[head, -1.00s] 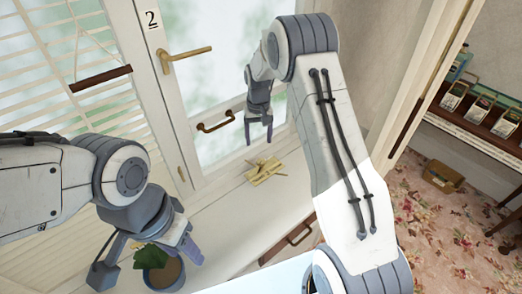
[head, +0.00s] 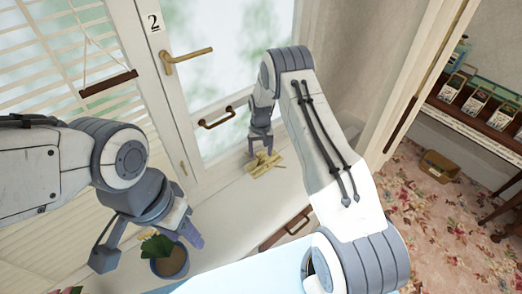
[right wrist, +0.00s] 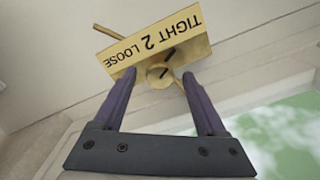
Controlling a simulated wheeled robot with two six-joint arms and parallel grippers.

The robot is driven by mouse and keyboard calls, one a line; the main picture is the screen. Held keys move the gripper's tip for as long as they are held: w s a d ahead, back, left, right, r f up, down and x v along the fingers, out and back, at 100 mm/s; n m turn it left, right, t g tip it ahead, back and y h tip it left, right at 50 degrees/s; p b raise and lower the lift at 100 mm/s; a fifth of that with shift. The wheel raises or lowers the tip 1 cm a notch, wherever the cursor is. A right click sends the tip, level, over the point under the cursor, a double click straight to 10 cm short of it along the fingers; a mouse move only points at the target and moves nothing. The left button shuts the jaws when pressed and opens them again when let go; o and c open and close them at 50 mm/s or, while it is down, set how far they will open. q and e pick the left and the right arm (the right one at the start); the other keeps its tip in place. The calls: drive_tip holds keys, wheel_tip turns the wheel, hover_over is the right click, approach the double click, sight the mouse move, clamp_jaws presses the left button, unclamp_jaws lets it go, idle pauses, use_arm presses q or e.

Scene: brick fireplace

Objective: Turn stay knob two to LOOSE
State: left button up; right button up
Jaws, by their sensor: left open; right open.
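The brass stay plate (head: 262,168) sits on the white sill below the window. In the right wrist view the plate (right wrist: 185,28) reads TIGHT, 2 and LOOSE. Its round brass knob (right wrist: 159,76) carries a dark mark, and a dark line is on the plate near it. My right gripper (head: 262,152) is over the plate; in the wrist view its open purple fingers (right wrist: 159,82) lie either side of the knob. I cannot tell whether they touch it. My left gripper (head: 150,250) is open and empty, near the potted plant.
A potted plant (head: 172,262) stands on the sill by my left gripper. A window with a brass handle (head: 187,60) and a brown pull (head: 216,118) rises behind the plate. A blind with a wooden bar (head: 108,83) is at left. Shelves (head: 480,128) stand at right.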

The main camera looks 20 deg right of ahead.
clamp_jaws()
